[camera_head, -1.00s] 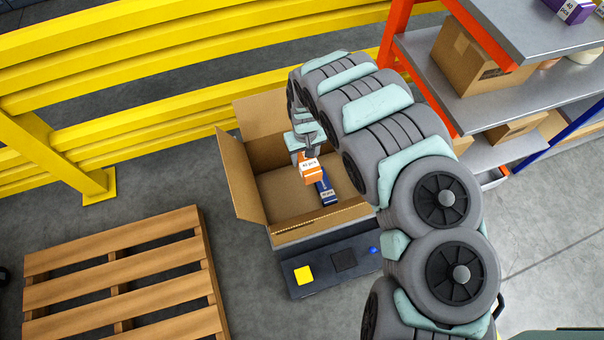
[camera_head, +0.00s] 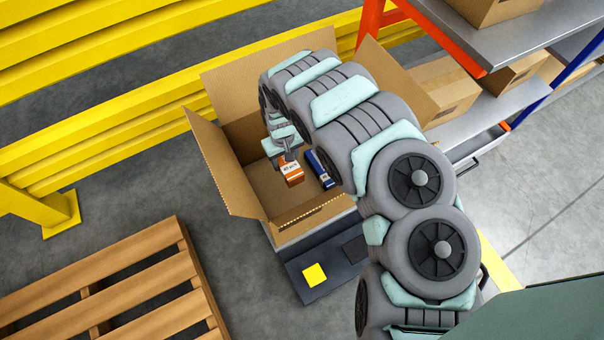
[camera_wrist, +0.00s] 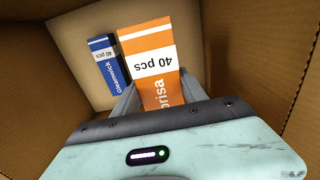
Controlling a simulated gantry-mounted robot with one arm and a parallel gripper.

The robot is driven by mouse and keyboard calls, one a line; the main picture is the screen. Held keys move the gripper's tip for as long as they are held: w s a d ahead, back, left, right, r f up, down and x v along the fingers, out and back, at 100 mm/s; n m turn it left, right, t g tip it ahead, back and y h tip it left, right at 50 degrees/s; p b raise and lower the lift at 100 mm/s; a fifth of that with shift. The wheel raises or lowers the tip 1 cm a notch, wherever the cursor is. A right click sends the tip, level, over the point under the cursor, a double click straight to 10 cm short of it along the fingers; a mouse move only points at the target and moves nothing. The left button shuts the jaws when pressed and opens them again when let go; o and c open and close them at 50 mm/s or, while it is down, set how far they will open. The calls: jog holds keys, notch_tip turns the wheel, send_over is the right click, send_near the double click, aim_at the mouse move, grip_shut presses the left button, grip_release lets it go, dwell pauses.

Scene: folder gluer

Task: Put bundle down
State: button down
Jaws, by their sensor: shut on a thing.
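An orange and white bundle (camera_head: 291,170) marked "40 pcs" is held by my gripper (camera_head: 285,155) inside an open cardboard box (camera_head: 231,178). In the wrist view the orange bundle (camera_wrist: 160,70) sits between the fingers of my gripper (camera_wrist: 140,98), which are mostly hidden behind it. A blue and white bundle (camera_head: 320,168), also marked "40 pcs", lies on the box floor to the right of the orange one. In the wrist view the blue bundle (camera_wrist: 106,62) is to its left. I cannot tell whether the orange bundle touches the floor.
The box's flaps stand open around it. A dark platform with a yellow square (camera_head: 314,275) lies in front. A wooden pallet (camera_head: 120,290) is at lower left, a yellow barrier (camera_head: 100,130) behind, and a shelf with cartons (camera_head: 440,88) at upper right.

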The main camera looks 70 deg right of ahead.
aim_at(288, 190)
notch_tip(288, 190, down, 20)
jog(key=b, duration=0.9)
jog(key=shift+a+r, duration=0.1)
jog(key=shift+r, duration=0.2)
jog(key=c, duration=0.6)
grip_release()
notch_tip(288, 190, up, 12)
jog(key=p, duration=0.5)
jog(key=shift+p, duration=0.4)
